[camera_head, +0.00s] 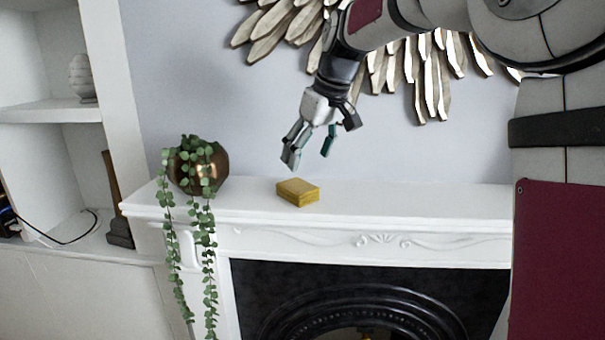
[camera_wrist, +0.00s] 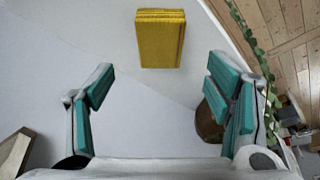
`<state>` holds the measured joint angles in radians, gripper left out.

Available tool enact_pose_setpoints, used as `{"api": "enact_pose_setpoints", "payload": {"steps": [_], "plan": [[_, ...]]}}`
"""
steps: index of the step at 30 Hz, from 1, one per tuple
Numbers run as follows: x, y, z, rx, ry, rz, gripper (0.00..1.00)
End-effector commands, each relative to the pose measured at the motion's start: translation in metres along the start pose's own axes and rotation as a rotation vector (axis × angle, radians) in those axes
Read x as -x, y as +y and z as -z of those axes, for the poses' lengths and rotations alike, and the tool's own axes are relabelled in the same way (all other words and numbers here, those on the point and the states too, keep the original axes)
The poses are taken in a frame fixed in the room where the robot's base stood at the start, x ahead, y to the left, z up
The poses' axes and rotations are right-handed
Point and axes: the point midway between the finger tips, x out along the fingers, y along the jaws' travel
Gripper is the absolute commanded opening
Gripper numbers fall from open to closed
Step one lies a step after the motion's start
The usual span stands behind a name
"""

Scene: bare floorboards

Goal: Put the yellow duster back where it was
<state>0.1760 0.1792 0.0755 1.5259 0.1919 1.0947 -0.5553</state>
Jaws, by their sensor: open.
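The yellow duster (camera_head: 298,192) is a folded, block-like cloth lying on the white mantelpiece, to the right of the plant pot. In the wrist view the yellow duster (camera_wrist: 161,38) shows at the top middle, beyond the fingertips and between their lines. My gripper (camera_head: 310,150) is open and empty, above the mantelpiece and apart from the duster. In the wrist view my gripper (camera_wrist: 160,85) has its teal-padded fingers spread wide, with nothing between them.
A copper pot (camera_head: 213,168) with a trailing plant (camera_head: 208,235) stands on the mantelpiece (camera_head: 420,199) left of the duster. A metallic leaf-like wall ornament (camera_head: 268,30) hangs behind my arm. Shelves (camera_head: 50,112) stand at left. The mantelpiece right of the duster is clear.

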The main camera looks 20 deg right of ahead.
Motion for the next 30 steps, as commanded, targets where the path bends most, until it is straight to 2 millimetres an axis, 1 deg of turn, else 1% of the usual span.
{"api": "enact_pose_setpoints", "payload": {"steps": [1,3,6,13,17,20,23,27,29,30], "plan": [[0.008,0.001,0.001,0.0,0.003,-0.002,0.73],[0.017,0.001,0.001,0.0,0.002,-0.001,0.73],[0.026,0.001,0.0,0.0,0.002,-0.001,0.73],[0.033,-0.001,-0.001,-0.001,0.0,-0.001,0.73],[0.04,-0.011,-0.013,-0.016,0.0,-0.013,0.73],[0.05,-0.027,-0.035,-0.047,0.001,-0.032,0.73],[0.06,-0.046,-0.066,-0.087,0.002,-0.058,0.73],[0.068,-0.071,-0.114,-0.148,0.01,-0.091,0.73],[0.069,-0.081,-0.136,-0.173,0.016,-0.104,0.73],[0.069,-0.087,-0.15,-0.19,0.019,-0.112,0.73]]}}
